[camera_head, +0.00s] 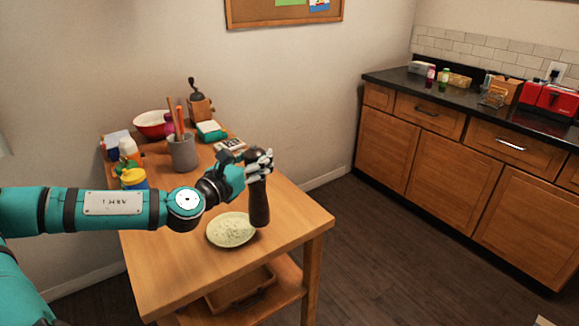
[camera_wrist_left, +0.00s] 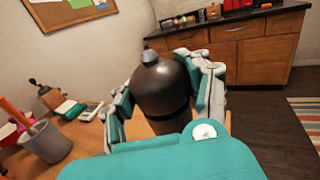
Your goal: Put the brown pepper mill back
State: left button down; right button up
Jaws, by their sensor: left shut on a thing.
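The dark brown pepper mill (camera_head: 259,205) is upright at the right side of the wooden table, just right of a plate. My left gripper (camera_head: 259,165) is shut around its upper part. In the left wrist view the mill's rounded top with a grey knob (camera_wrist_left: 162,85) sits between the fingers of my left gripper (camera_wrist_left: 165,90). I cannot tell whether the mill's base touches the table. My right gripper is in neither view.
The wooden table (camera_head: 170,270) holds a pale plate of light food (camera_head: 231,230), a grey utensil pot (camera_head: 183,153), a coffee grinder (camera_head: 199,103), a red-and-white bowl (camera_head: 152,124) and a yellow-lidded jar (camera_head: 134,179). The front of the table is bare. A dark counter (camera_head: 465,98) stands right.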

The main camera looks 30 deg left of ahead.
pick_arm(q)
jog(key=w+p, duration=0.1)
jog(key=w, duration=0.2)
jog(key=shift+a+r+p, duration=0.15)
jog(key=shift+r+p, duration=0.2)
jog(key=shift+r, duration=0.05)
jog(key=w+a+f+p, duration=0.1)
jog(key=w+f, duration=0.4)
jog(key=w, duration=0.6)
jog(key=shift+w+a+f+p, duration=0.15)
jog(key=shift+f+p, duration=0.05)
jog(key=shift+p, duration=0.4)
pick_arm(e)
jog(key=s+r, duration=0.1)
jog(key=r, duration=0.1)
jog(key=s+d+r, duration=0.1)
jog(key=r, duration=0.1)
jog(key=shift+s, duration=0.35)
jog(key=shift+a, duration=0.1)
pick_arm(q)
jog(key=shift+f, duration=0.15)
jog(key=c, duration=0.5)
grip_release()
jog(key=shift+c, duration=0.2)
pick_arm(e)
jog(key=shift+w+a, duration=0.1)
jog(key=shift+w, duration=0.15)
